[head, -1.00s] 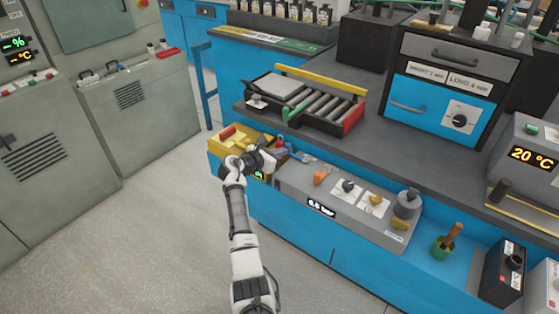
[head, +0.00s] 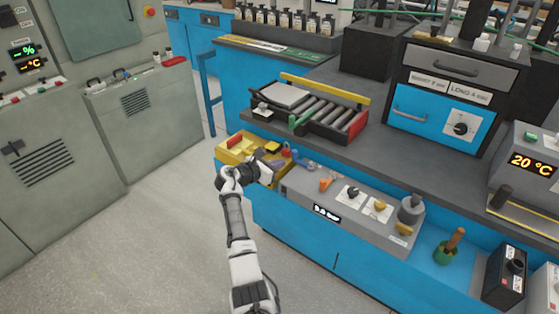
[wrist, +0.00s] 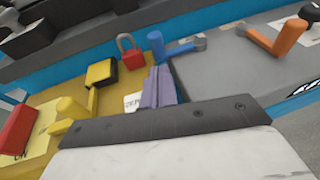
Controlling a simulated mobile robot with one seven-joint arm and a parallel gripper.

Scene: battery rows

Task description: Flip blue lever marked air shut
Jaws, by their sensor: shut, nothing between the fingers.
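The blue lever (head: 299,158) is at the left end of the grey control panel (head: 300,188). In the wrist view the blue lever (wrist: 172,49) has an upright knob at its left end and an arm running right to a grey pivot. My gripper (wrist: 158,88) is shut and empty, its fingers just on the near side of the lever's knob, with a small gap visible. In the head view my gripper (head: 270,172) is over the seam between the yellow box and the grey panel. The lever's marking is not readable.
An orange lever (wrist: 285,40) stands to the right on the panel. The yellow box (head: 235,153) to the left carries a red handle, a yellow knob (wrist: 75,107) and a red padlock (wrist: 130,55). The roller tray (head: 320,112) sits on the counter above.

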